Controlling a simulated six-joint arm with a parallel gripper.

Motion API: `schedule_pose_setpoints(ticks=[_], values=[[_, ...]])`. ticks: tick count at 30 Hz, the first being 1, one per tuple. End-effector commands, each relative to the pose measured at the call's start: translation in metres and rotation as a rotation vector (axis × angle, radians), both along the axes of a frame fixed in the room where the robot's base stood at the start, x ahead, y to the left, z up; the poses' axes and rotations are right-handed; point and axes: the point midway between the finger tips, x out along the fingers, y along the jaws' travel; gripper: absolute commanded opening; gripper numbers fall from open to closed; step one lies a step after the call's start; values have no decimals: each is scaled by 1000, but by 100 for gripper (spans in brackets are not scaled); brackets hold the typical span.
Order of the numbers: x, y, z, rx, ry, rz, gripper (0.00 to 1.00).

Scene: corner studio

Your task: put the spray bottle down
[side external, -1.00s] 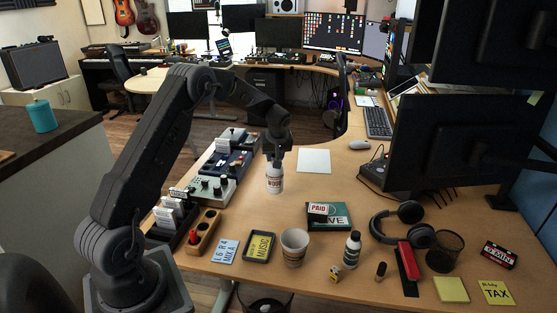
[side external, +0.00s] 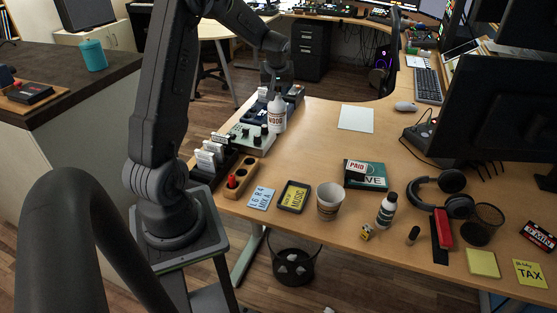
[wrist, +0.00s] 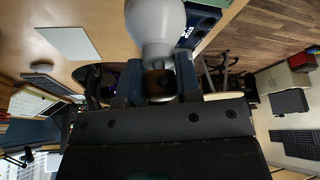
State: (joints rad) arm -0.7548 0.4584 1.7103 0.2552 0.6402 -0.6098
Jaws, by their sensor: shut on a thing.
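The spray bottle (side external: 278,116) is white with a "WOOD" label and hangs upright or nearly so below my gripper (side external: 275,90). My gripper is shut on its top. The bottle is at the left rear of the desk, beside the grey-green control box; I cannot tell whether its base touches the desk. In the wrist view the white bottle body (wrist: 155,28) rises from between the two fingers of my gripper (wrist: 155,80). The bottle's top is mostly hidden by the fingers.
A white sheet (side external: 356,118) lies right of the bottle, with bare desk between. The control box (side external: 248,138) and card holders (side external: 212,155) line the left edge. A paper cup (side external: 330,200), green box (side external: 372,176) and headphones (side external: 440,190) stand nearer the front.

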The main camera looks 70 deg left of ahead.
Motion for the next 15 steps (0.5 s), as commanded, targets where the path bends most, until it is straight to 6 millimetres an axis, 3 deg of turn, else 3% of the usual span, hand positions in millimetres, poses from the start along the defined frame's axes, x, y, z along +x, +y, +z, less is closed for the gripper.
schedule_pose_setpoints(ticks=[9, 15], values=[[-89, -18, 6, -6, -7, -75, 0], [-134, -37, 3, 5, -7, -113, 0]])
